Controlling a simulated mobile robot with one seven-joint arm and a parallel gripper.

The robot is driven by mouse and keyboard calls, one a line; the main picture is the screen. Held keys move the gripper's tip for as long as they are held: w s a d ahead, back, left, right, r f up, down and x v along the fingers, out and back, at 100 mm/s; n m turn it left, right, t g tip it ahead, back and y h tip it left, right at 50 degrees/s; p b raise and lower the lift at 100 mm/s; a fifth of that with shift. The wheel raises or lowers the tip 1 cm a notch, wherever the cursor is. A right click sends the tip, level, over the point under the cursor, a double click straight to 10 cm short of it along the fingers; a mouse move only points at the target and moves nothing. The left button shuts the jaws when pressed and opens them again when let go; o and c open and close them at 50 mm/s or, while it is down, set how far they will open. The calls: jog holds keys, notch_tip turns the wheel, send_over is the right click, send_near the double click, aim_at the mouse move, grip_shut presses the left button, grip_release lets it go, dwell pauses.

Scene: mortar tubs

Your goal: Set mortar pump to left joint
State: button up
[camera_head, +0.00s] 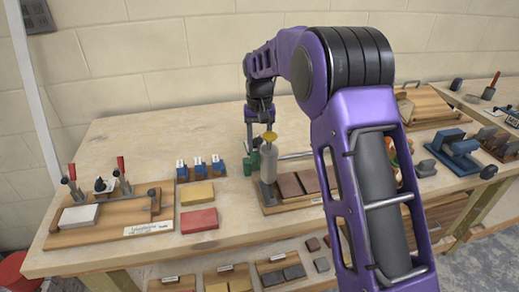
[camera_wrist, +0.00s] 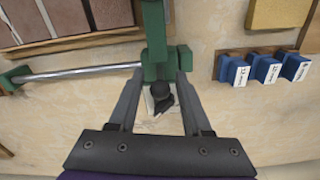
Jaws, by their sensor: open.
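What looks like the mortar pump, a pale grey cylinder with a yellow top (camera_head: 268,158), stands upright at the left end of a wooden tray (camera_head: 284,208). Brown tiles (camera_head: 291,186) lie in that tray with narrow joints between them; they also show in the wrist view (camera_wrist: 70,17). I cannot make out the pump in the wrist view. My gripper (camera_head: 260,124) is open behind the pump, over a green clamp (camera_wrist: 155,45). In the wrist view, the clamp's black knob (camera_wrist: 161,97) shows between my open fingers (camera_wrist: 158,85); contact cannot be told.
The clamp's metal rod (camera_wrist: 85,71) runs along the tray. Numbered blue blocks (camera_head: 199,165), a yellow block (camera_head: 197,193) and a red block (camera_head: 199,219) lie left of the tray. A board with red-handled clamps (camera_head: 108,212) is farther left. My arm hides part of the bench.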

jog(key=shift+f, duration=0.65)
grip_shut()
dwell(1.0)
